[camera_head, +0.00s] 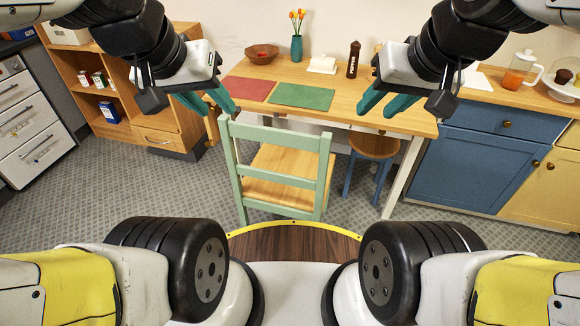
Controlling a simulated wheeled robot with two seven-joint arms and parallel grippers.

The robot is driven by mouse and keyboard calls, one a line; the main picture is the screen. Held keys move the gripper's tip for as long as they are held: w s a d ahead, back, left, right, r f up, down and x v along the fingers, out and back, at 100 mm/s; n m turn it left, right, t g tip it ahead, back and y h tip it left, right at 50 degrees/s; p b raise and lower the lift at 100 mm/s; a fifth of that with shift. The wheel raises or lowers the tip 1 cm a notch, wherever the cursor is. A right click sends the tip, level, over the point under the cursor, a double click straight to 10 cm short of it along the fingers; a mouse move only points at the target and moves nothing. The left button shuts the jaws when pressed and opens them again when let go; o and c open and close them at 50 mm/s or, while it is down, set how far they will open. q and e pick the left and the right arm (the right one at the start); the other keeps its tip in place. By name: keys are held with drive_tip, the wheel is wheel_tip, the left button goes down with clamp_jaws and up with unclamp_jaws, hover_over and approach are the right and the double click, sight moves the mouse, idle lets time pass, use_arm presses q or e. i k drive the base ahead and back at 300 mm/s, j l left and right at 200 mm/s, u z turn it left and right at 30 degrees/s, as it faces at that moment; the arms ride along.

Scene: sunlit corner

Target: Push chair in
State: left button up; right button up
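A chair with a green frame and a wooden seat (282,172) stands in front of me, its ladder back (277,136) towards me. The wooden table (337,86) is behind it, and the chair's far side is close to the table's front edge. My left gripper (214,103) is at the upper left of the chair back, its teal fingers spread apart and empty. My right gripper (381,107) is to the right of the chair back, over the table's front edge in the picture, its teal fingers apart and empty. I cannot tell whether either gripper touches anything.
A stool (374,147) stands under the table's right part. Mats, a bowl (262,54), a tulip vase (297,47) and a pepper mill (353,60) are on the table. Blue cabinets (470,165) stand right, a wooden shelf (150,120) left.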

sight(291, 173)
drive_tip(key=i+l+u, duration=0.1)
drive_tip(key=l+u, duration=0.15)
drive_tip(key=l, duration=1.45)
